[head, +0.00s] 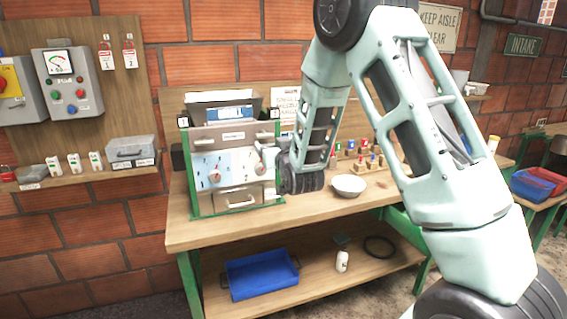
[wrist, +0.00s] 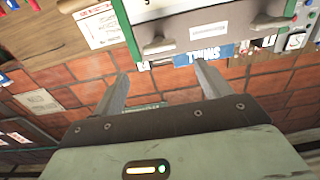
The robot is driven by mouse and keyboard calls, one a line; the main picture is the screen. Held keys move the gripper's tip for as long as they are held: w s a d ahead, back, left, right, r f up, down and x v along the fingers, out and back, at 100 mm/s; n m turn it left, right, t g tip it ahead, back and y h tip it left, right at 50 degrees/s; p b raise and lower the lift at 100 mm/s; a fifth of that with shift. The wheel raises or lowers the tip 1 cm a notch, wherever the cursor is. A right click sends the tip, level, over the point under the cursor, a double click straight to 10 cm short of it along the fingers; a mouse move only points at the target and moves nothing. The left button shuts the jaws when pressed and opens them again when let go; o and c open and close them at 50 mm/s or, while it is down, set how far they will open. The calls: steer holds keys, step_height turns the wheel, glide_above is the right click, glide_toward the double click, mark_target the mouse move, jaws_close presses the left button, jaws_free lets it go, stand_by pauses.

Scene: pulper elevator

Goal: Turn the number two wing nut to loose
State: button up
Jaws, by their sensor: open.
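A grey and green machine (head: 222,137) stands on the workbench, with tag 1 at its upper left and tag 2 (head: 274,113) at its upper right. A grey wing nut (head: 203,142) shows on the left of its top panel and another (head: 263,135) on the right, by tag 2. The wrist view is turned over: the tag 2 wing nut (wrist: 158,47) is on the left, the other (wrist: 270,23) on the right. My gripper (wrist: 163,82) is open and empty, apart from both nuts. In the head view my arm partly hides the machine's right side.
A hopper (head: 221,98) sits on top of the machine. A white bowl (head: 349,185) and several small coloured parts stand to the right on the workbench (head: 205,231). A blue tray (head: 262,275) lies on the lower shelf. A wall shelf (head: 80,178) is at left.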

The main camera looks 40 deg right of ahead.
steer(key=b+v, duration=0.2)
steer(key=v, duration=0.6)
steer(key=shift+s, duration=0.15)
